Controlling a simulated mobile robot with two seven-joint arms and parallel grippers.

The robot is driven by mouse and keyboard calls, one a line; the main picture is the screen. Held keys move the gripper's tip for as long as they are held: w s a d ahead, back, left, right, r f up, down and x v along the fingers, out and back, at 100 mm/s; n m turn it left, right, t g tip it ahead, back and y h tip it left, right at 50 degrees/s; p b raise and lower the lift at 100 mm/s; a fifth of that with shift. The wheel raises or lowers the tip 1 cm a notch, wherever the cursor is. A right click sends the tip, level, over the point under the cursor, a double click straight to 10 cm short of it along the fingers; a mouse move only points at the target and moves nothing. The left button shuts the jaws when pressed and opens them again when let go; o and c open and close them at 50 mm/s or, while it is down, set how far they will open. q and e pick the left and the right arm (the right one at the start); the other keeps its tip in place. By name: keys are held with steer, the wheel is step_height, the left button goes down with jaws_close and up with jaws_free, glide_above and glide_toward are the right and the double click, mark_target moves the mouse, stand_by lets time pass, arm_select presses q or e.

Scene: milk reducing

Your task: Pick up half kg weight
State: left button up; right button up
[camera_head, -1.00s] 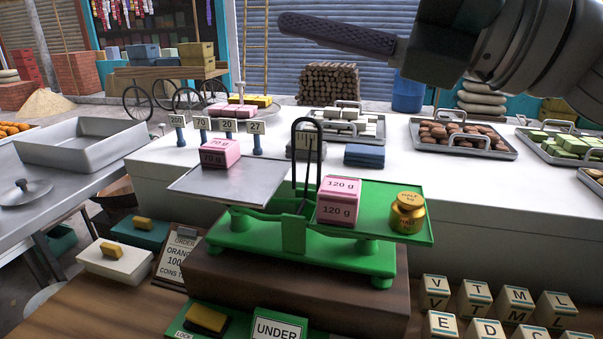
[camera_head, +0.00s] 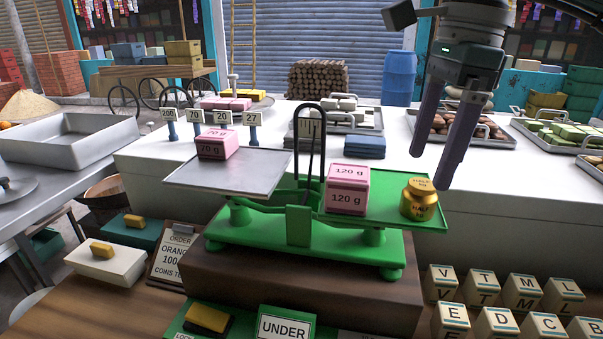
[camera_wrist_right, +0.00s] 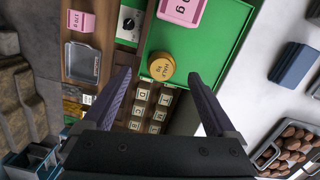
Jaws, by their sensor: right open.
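The half kg weight (camera_head: 419,200) is a gold knobbed cylinder standing on the right part of the green pan (camera_head: 379,193) of the balance scale. It also shows in the right wrist view (camera_wrist_right: 161,67), ahead of and between my finger lines. My right gripper (camera_head: 432,170) is open and empty, pointing down just above and beside the weight, apart from it. Its fingers (camera_wrist_right: 162,85) also show spread in the wrist view. A pink 120 g block (camera_head: 347,190) stands left of the weight on the same pan. My left gripper is not in view.
The grey left pan (camera_head: 229,172) holds a pink 70 g block (camera_head: 217,144). Lettered cubes (camera_head: 483,290) stand at the front right. A blue stack (camera_head: 365,147) and a tray of brown lumps (camera_head: 459,131) lie behind on the white counter.

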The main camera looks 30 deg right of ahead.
mark_target(422, 183)
step_height(422, 183, down, 4)
steer(key=shift+w+f+p, duration=0.1)
steer(key=shift+f+p, duration=0.1)
steer(key=shift+p, duration=0.95)
steer(key=shift+f, duration=0.5)
steer(key=shift+w, duration=0.1)
steer(key=c, duration=0.8)
jaws_close()
